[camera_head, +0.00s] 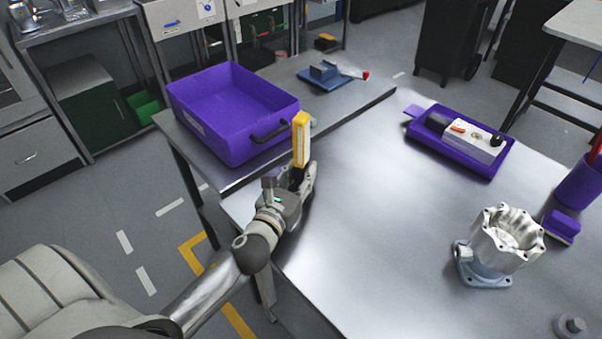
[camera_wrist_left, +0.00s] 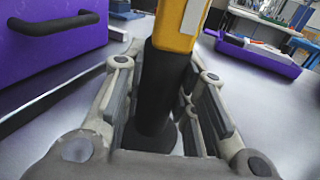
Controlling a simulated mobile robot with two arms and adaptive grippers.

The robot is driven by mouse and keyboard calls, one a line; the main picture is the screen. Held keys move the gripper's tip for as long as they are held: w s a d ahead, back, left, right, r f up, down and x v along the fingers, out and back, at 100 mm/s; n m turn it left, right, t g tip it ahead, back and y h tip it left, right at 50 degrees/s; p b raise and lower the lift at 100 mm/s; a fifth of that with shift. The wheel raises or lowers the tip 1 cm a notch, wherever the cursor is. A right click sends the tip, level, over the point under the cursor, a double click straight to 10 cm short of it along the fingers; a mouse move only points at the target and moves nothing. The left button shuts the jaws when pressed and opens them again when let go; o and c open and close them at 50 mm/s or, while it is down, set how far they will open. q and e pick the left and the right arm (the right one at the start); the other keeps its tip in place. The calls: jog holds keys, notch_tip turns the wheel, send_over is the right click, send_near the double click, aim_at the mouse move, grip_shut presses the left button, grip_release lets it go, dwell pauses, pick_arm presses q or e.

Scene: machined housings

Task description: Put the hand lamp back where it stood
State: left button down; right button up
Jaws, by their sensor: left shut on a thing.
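The hand lamp (camera_head: 301,140) has a yellow body and a black lower part. It is upright at the left part of the steel table, beside the purple bin. My left gripper (camera_head: 302,178) is shut around its black lower part. In the left wrist view, the lamp's black grip (camera_wrist_left: 158,95) is between the two fingers of the gripper (camera_wrist_left: 166,100), with a dark round foot low between them. I cannot tell whether the foot touches the table. My right gripper is not in view.
A purple bin (camera_head: 205,125) with a black handle stands close left of the lamp. A purple tray (camera_head: 478,163) holds a white and black device. A white machined housing (camera_head: 508,240) stands at the right, near a purple cup (camera_head: 580,186). The middle of the table (camera_head: 390,220) is clear.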

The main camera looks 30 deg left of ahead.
pick_arm(q)
jog(key=shift+f, duration=0.15)
jog(key=c, duration=1.2)
grip_release()
jog(key=shift+o, duration=0.2)
jog(key=shift+r, duration=0.2)
jog(key=shift+s+f, duration=0.15)
jog(key=shift+s, duration=0.25)
jog(key=s+b, duration=0.1)
jog(key=s, duration=0.5)
jog(key=s+b, duration=0.1)
jog(key=s, duration=0.3)
jog(key=shift+d+b, duration=0.3)
jog(key=shift+b, duration=0.05)
jog(key=shift+s, duration=0.6)
